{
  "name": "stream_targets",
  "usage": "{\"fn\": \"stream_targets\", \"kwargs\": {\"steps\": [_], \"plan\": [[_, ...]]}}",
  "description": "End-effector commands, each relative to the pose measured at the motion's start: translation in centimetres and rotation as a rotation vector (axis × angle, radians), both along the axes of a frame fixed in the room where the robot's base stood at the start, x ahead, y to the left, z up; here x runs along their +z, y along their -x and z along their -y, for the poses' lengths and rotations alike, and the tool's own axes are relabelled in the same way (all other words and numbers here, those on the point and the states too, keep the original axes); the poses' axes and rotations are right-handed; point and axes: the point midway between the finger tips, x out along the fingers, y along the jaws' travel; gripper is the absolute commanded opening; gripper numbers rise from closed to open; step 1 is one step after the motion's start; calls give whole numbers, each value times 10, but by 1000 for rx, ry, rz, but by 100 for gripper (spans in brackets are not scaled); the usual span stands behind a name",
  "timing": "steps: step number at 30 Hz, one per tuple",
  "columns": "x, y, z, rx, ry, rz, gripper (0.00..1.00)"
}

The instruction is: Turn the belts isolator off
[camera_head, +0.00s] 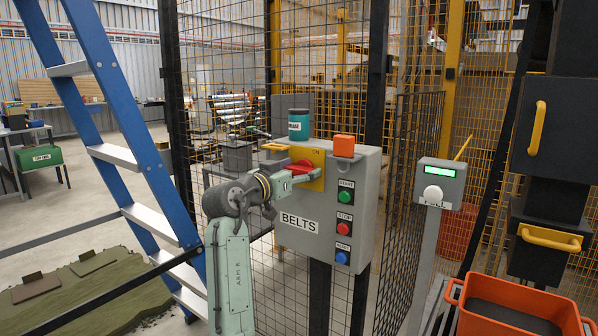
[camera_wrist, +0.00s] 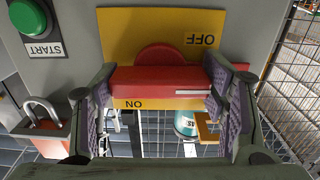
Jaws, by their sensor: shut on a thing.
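The belts isolator is a red rotary handle (camera_head: 301,167) on a yellow plate (camera_head: 317,184) on a grey box (camera_head: 358,195) labelled BELTS. In the wrist view, which is upside down, the red handle (camera_wrist: 150,80) lies level across the yellow plate (camera_wrist: 120,35). Its white stripe is at the right end. The ON mark (camera_wrist: 133,104) is beside the handle's lower edge; the OFF mark (camera_wrist: 202,40) is at upper right. My gripper (camera_wrist: 160,85) is shut on the handle, one padded finger at each end. In the head view my gripper (camera_head: 287,180) partly hides the handle.
START (camera_head: 344,197), STOP (camera_head: 344,228) and a blue button (camera_head: 342,258) are on the box. A teal tin (camera_head: 299,125) and an orange padlock (camera_head: 344,146) sit on top. A blue ladder (camera_head: 115,155) stands left, a post with a green display (camera_head: 440,171) right. Mesh fencing is behind.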

Motion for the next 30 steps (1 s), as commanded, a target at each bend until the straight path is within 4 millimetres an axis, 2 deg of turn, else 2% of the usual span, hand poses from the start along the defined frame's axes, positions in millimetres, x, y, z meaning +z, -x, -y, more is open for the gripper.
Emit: {"fn": "stream_targets", "kwargs": {"steps": [6,7,16,26,30], "plan": [[-1,0,0,-1,3,-4,38],[-1,0,0,-1,3,-4,67],[0,0,0,0,2,-1,87],[0,1,-1,0,1,0,87],[0,11,-10,2,2,1,87]]}}
